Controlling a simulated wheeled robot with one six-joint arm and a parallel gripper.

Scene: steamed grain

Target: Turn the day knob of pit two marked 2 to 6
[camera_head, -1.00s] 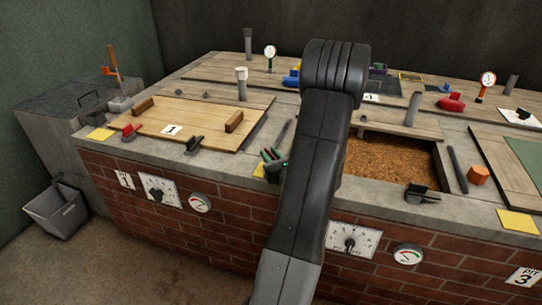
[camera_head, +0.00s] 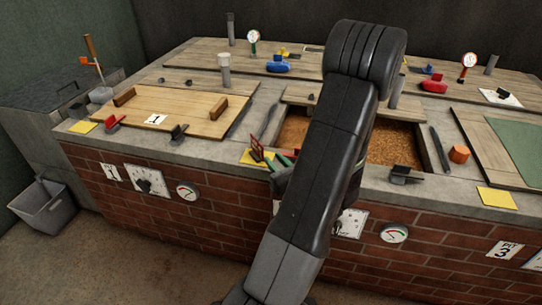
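The day knob plate of the middle pit (camera_head: 352,221) is a white dial panel on the brick front. My arm covers most of it, with only its right part clear, so the knob's pointer and setting cannot be read. A white sliver left of my arm may be this pit's number sign, but no 2 is readable. My arm leans across the middle of the view, and my gripper is hidden behind it. Dark parts beside the arm may be my wrist. The open middle pit holds brown grain (camera_head: 398,143).
A round gauge (camera_head: 394,233) sits right of the dial plate. A black clip (camera_head: 404,174) lies on the ledge above.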

